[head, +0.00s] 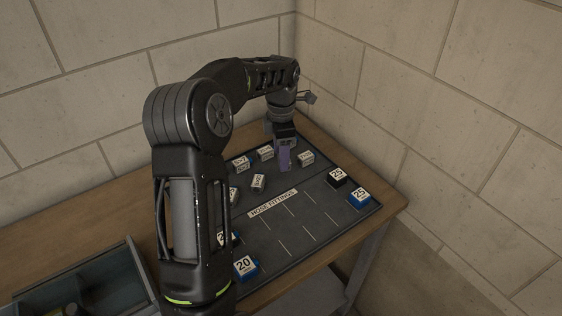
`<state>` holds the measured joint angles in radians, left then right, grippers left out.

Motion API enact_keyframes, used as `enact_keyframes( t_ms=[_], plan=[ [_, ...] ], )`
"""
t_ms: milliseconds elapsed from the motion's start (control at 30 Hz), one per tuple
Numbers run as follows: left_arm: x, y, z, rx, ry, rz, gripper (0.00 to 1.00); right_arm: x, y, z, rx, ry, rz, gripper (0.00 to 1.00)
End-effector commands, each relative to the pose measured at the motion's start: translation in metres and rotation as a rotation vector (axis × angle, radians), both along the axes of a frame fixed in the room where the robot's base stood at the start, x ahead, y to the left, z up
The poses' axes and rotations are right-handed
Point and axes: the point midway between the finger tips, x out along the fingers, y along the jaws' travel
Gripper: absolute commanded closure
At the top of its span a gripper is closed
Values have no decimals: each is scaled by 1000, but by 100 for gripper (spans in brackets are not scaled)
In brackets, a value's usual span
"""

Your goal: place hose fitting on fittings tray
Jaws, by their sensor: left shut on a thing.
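The fittings tray (318,222) is a dark grey board with a white "HOSE FITTINGS" label and thin white slot lines, lying on a wooden table. My left gripper (285,164) points down over the back part of the tray. Its purple fingers are shut on a hose fitting, which is mostly hidden by the fingers. Blue fittings with white labels stand on the tray: one marked 20 (245,267) at the front and one marked 25 (359,198) at the right. A black one marked 25 (337,177) stands near it. My right gripper is not in view.
Several white-labelled blocks (258,182) stand at the tray's back and left, close around my left gripper. A grey open bin (92,284) stands at the lower left. Block walls rise behind and right of the table (395,201). The tray's middle is clear.

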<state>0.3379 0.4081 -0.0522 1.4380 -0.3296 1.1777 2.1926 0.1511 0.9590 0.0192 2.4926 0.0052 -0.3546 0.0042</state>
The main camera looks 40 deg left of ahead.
Motion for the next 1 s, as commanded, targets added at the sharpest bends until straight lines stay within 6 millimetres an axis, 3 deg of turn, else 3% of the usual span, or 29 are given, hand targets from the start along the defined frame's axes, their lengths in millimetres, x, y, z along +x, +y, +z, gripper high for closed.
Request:
enact_keyframes(
  t_ms=[233,633,667,900,1000],
  plan=[
    [-1,0,-30,-1,2,1,89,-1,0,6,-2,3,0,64],
    [0,0,-37,0,0,0,89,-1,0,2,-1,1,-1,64],
    [0,0,-37,0,0,0,47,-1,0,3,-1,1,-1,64],
    [0,0,-36,-1,1,0,28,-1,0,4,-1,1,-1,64],
    [0,0,-36,-1,1,0,26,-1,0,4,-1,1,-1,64]
  ],
)
